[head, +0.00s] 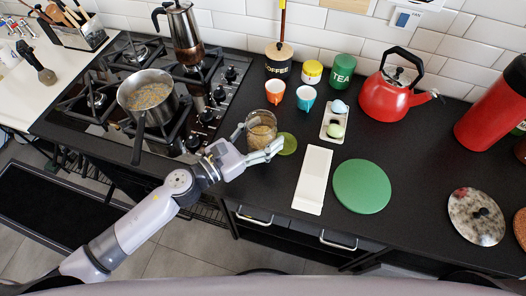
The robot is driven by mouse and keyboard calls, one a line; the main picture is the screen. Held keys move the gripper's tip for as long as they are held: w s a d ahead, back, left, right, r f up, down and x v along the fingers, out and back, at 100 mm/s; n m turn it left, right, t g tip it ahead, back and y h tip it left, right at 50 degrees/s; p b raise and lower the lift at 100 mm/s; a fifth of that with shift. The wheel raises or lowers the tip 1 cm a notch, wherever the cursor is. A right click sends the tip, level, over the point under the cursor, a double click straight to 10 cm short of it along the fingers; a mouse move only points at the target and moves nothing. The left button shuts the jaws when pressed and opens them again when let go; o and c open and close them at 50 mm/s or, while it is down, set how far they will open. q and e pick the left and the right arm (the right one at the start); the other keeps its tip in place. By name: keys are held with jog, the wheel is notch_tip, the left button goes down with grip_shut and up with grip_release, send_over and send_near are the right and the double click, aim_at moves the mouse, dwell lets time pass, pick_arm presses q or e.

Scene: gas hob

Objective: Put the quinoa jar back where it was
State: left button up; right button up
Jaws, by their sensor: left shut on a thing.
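The quinoa jar (262,134) is a clear glass jar with pale tan grain in it, open at the top. It is upright at the counter's front part, just right of the hob. My left gripper (262,148) comes in from the left and is shut on the jar, with its fingers around the side. I cannot tell whether the jar's base touches the counter. A round green disc (289,144), perhaps the jar's lid, lies flat just right of the jar, partly hidden by the gripper. My right gripper is not in view.
The gas hob (120,152) bears a pan (148,94) of tan food and a moka pot (182,32). Coffee (278,60) and tea (342,70) canisters, two cups (306,98), an egg tray (328,132), a white board (313,180), a green round mat (362,186) and a red kettle (388,96) stand nearby.

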pick_arm(q)
jog(key=shift+f, duration=0.65)
jog(key=shift+f+b, duration=0.7)
jog(key=shift+f, duration=1.25)
jog(key=shift+f+b, duration=0.25)
jog(key=shift+b, duration=0.05)
jog(key=o, duration=1.5)
jog(key=shift+o, duration=0.9)
